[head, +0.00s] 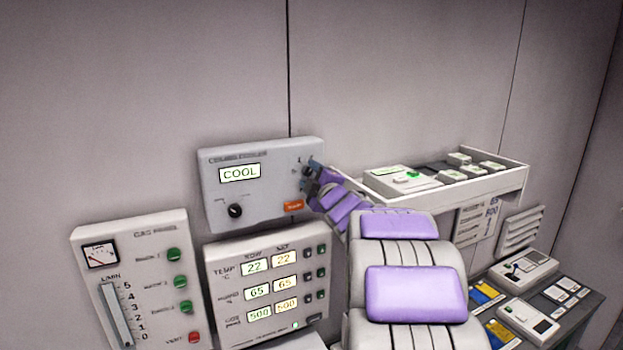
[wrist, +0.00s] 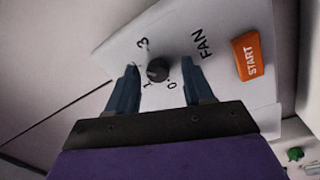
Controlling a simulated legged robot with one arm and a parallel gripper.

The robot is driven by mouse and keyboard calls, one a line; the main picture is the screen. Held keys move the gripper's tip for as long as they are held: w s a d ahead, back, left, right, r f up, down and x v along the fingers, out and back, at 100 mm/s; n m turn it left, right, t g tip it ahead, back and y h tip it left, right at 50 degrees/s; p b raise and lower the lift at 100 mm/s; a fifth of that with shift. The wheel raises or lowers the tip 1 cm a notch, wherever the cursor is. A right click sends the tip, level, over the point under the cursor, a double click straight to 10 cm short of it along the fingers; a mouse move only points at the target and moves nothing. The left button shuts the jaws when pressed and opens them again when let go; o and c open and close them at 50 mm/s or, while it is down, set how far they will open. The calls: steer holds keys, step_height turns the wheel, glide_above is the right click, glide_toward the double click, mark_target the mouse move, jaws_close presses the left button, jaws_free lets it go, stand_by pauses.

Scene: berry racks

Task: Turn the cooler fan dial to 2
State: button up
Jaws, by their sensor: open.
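The cooler panel (head: 262,196) is a grey box on the wall with a lit COOL display (head: 239,173). Its fan dial (wrist: 158,69) is a small dark round knob, seen in the wrist view beside the word FAN, with 3, 1 and 0 legible around it. The 2 and the dial's pointer cannot be made out. My gripper (wrist: 160,72) is open, with one blue finger on each side of the dial and visible gaps between. In the head view my gripper (head: 310,182) is at the panel's right side and largely hides the dial.
An orange START button (wrist: 251,57) is close to the right finger. Another black knob (head: 235,211) is lower left on the panel. A white shelf (head: 450,190) with boxes juts out to the right. A display panel (head: 268,285) and a gas panel (head: 135,280) are below.

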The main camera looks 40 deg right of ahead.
steer(key=b+v, duration=0.2)
steer(key=v, duration=1.5)
steer(key=shift+f, duration=0.2)
steer(key=shift+s+a, duration=0.1)
steer(key=shift+s, duration=0.05)
